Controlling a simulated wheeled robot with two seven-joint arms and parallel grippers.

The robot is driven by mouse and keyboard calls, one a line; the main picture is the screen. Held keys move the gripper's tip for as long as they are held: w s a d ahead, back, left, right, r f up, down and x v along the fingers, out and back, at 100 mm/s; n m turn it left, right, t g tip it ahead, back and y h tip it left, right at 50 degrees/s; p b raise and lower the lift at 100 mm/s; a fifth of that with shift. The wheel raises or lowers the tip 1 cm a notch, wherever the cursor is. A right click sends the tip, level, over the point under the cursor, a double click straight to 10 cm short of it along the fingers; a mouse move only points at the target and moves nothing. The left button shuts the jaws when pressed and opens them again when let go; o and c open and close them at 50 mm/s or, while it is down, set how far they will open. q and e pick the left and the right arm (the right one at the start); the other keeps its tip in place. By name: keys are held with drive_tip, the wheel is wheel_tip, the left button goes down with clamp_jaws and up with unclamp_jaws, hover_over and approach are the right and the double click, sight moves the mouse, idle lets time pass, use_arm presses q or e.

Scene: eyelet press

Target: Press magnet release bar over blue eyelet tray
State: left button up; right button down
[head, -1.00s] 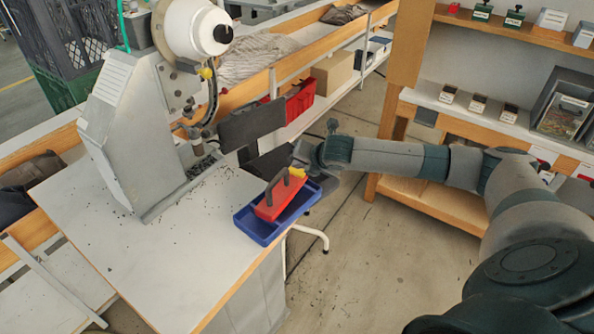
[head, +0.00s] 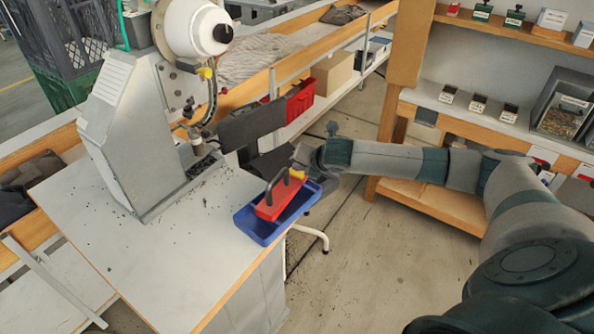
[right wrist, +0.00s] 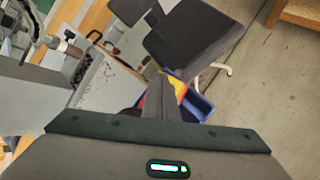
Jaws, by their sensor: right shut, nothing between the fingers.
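A red magnet (head: 268,210) with a dark arched handle and a yellow release bar (head: 295,177) at its far end is at the blue eyelet tray (head: 262,232), on the table's right corner. I cannot tell whether the magnet rests in the tray or hangs just over it. My right gripper (head: 298,166) is shut and empty, at the yellow bar, partly covering it. Whether it touches the bar is unclear. In the right wrist view the shut fingers (right wrist: 161,82) hide part of the red and yellow magnet (right wrist: 180,88), with the tray (right wrist: 201,106) beyond. My left gripper is out of view.
The grey eyelet press (head: 135,140) stands on the white table (head: 150,265) left of the tray, with dark bits scattered around its base. Wooden shelves (head: 450,190) stand at the right, with open floor between.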

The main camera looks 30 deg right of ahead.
sight(300, 174)
drive_tip(key=shift+f, duration=0.3)
drive_tip(key=shift+r, duration=0.15)
idle(0.5)
drive_tip(key=shift+r+p, duration=1.1)
drive_tip(key=shift+p, duration=0.2)
drive_tip(key=shift+r, duration=0.1)
wheel_tip(300, 174, up, 5)
drive_tip(key=p, duration=0.5)
idle(0.6)
